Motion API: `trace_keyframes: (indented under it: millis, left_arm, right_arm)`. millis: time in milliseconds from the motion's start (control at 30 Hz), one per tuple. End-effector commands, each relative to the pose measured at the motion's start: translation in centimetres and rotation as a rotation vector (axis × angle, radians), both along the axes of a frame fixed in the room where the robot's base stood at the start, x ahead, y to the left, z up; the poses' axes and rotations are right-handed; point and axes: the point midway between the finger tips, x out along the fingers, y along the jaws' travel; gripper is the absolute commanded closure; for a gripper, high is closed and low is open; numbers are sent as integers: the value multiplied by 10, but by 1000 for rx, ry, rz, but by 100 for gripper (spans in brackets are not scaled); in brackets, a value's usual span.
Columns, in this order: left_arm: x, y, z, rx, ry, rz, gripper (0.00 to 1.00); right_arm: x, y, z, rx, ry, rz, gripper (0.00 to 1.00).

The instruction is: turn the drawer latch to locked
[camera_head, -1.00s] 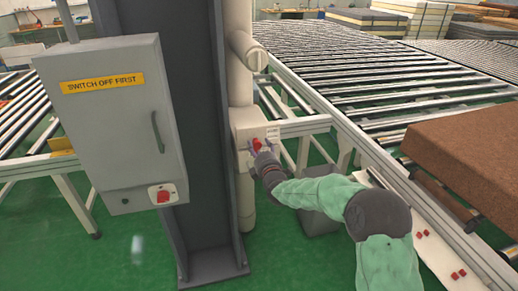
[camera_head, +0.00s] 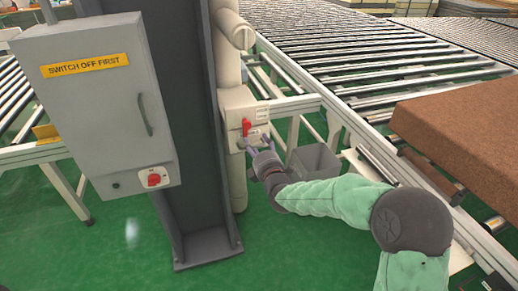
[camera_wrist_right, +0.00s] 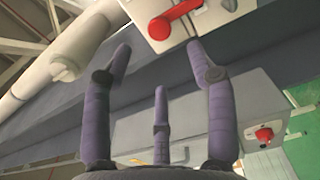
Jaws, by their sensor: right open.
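A red lever (camera_head: 246,127) sits on a cream box (camera_head: 232,101) on the dark column in the head view. It stands roughly upright there, with small labels to its right. I cannot tell whether it is the drawer latch; no drawer is clearly visible. My right gripper (camera_head: 258,146) is just below the lever, open and empty. In the right wrist view the red lever (camera_wrist_right: 174,20) and cream box (camera_wrist_right: 222,12) are beyond the spread fingers of my right gripper (camera_wrist_right: 157,62), apart from them. My left gripper is not in view.
A grey cabinet (camera_head: 88,110) labelled "SWITCH OFF FIRST" carries a red rotary switch (camera_head: 153,179). A grey bin (camera_head: 315,161) stands behind my right forearm. Roller conveyors (camera_head: 350,55) and a brown block (camera_head: 470,135) lie to the right. Green floor is open in front.

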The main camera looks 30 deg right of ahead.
Motion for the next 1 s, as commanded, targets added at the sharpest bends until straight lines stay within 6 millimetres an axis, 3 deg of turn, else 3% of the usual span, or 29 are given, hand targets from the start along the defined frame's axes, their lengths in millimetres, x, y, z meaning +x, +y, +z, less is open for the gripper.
trace_keyframes:
  millis: [233,800,900,1000]
  left_arm:
    - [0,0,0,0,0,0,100]
    - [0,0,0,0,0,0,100]
    - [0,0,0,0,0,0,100]
    - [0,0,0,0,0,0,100]
  right_arm:
    - [-16,4,0,0,0,-1,43]
    - [-17,4,-1,2,1,0,43]
    - [-15,8,-11,38,19,8,43]
    - [-12,18,-38,135,68,27,43]
